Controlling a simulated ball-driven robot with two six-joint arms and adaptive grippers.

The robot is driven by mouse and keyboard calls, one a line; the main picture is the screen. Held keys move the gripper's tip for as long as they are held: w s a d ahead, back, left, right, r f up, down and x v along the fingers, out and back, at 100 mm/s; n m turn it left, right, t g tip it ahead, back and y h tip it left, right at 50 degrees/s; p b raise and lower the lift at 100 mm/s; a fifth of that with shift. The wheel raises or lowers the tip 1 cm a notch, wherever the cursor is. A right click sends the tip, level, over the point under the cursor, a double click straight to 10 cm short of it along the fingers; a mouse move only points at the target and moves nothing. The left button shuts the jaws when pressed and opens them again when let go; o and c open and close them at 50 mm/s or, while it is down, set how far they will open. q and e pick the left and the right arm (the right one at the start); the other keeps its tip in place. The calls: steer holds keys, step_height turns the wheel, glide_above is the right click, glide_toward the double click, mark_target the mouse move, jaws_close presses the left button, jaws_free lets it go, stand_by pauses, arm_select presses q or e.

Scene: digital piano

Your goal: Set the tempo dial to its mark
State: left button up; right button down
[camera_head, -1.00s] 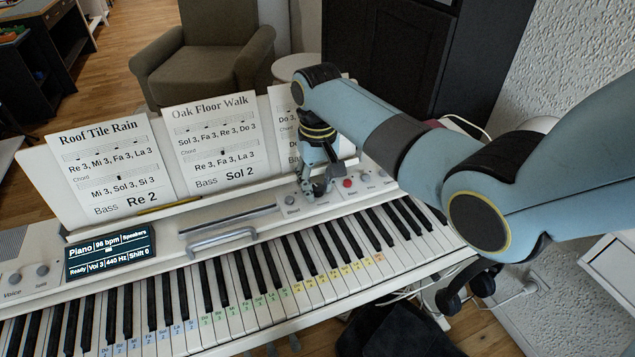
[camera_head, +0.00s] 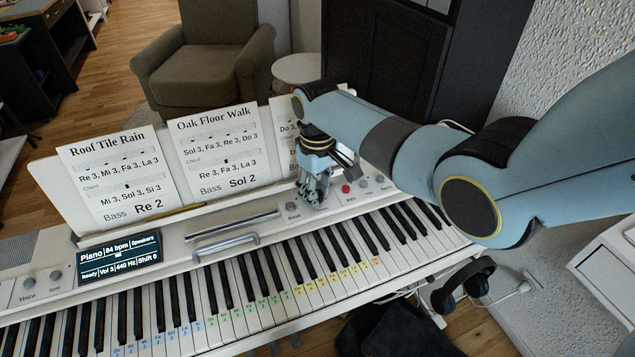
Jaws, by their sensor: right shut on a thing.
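The white digital piano (camera_head: 262,247) runs across the view. My right gripper (camera_head: 314,201) points down at its control panel, shut on a small dial just right of a grey knob (camera_head: 293,207). The fingers hide nearly all of this dial, so its pointer and mark cannot be seen. It appears to be the tempo dial, as the tempo readout has changed. The piano's display (camera_head: 119,257) reads Piano, 84 bpm, Vol 3, 440 Hz, Shift 0. My left gripper is out of view.
A red button (camera_head: 346,189) and more small knobs sit right of my gripper. Song sheets (camera_head: 217,150) stand behind the panel. A grey handle (camera_head: 225,246) and the keys lie in front. Black headphones (camera_head: 463,287) hang at the right end.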

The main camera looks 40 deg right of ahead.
steer(key=n+p, duration=0.1)
steer(key=n, duration=0.2)
steer(key=shift+r+n+p, duration=0.1)
steer(key=shift+n+p, duration=0.25)
steer(key=shift+n, duration=0.05)
steer(key=shift+n+p, duration=0.55)
steer(key=shift+n, duration=1.15)
steer(key=c, duration=1)
jaws_free()
